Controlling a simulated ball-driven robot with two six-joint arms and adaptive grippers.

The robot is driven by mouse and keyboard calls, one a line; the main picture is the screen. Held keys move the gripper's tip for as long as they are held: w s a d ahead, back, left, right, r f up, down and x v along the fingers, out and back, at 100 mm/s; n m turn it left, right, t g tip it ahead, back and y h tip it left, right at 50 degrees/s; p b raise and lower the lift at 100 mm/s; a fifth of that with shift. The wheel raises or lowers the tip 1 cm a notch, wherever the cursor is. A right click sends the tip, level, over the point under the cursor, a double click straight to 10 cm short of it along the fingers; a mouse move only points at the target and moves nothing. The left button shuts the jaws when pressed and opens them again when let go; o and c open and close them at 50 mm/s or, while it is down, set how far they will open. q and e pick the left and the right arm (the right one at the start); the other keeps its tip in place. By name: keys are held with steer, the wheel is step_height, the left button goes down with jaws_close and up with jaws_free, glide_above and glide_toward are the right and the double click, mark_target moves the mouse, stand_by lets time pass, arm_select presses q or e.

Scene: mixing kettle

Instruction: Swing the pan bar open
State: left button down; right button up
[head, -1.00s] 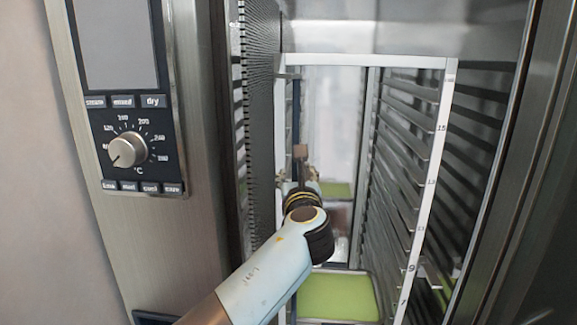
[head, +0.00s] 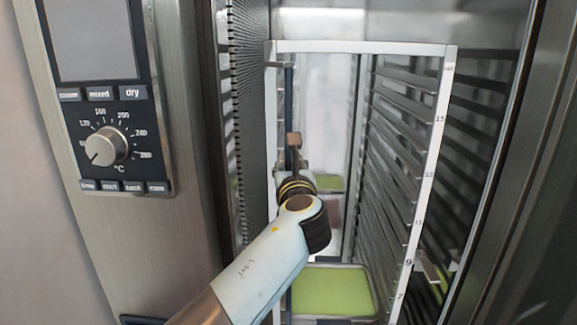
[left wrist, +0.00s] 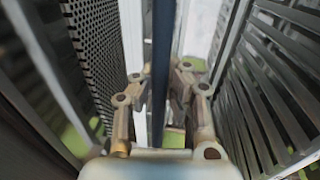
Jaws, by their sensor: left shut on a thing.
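The pan bar (head: 289,95) is a dark, narrow upright bar at the left side of the front of a pale metal rack frame. It runs down the middle of the left wrist view (left wrist: 162,45). My left gripper (left wrist: 162,88) has a finger on each side of the bar and is shut on it. In the head view my left arm hides most of this gripper and the lower part of the bar. My right gripper is in neither view.
The rack (head: 436,120) stands inside a steel oven, with slotted rails on its right and green-covered trays (head: 330,292) low down. A perforated wall (head: 252,110) is close on the left. The control panel (head: 105,110) with its dial is outside, further left.

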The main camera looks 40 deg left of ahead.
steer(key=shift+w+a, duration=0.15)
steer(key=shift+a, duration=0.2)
arm_select(q)
steer(key=shift+s, duration=0.1)
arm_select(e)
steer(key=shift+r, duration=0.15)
